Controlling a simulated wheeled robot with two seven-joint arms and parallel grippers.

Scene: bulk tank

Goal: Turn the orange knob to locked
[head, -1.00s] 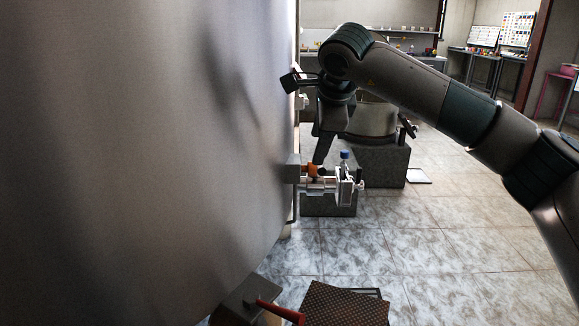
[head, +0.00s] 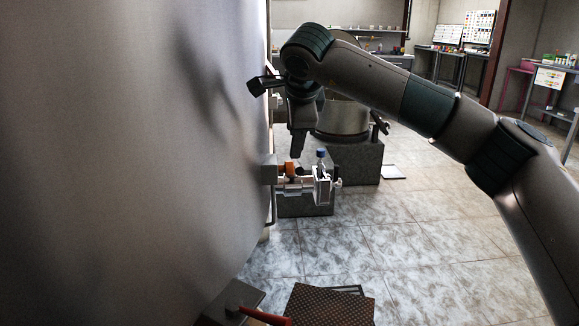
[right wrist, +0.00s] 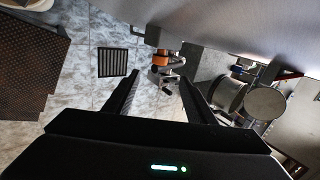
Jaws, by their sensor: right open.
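The orange knob (head: 289,168) sits on a metal valve fitting (head: 296,185) at the right edge of the big steel tank (head: 130,160). It also shows in the right wrist view (right wrist: 160,59), beyond the fingertips and roughly between them. My right gripper (head: 297,154) points down just above the knob in the head view. In the right wrist view its two fingers (right wrist: 159,80) are spread wide with nothing between them. The gripper looks apart from the knob. Any lock marking is too small to read. My left gripper is not in view.
A blue-capped part (head: 321,154) stands on the fitting right of the knob. A red handle (head: 264,316) and a brown perforated plate (head: 325,305) are at the bottom. A grey block (head: 357,162) stands behind. The tiled floor (head: 400,235) at right is clear.

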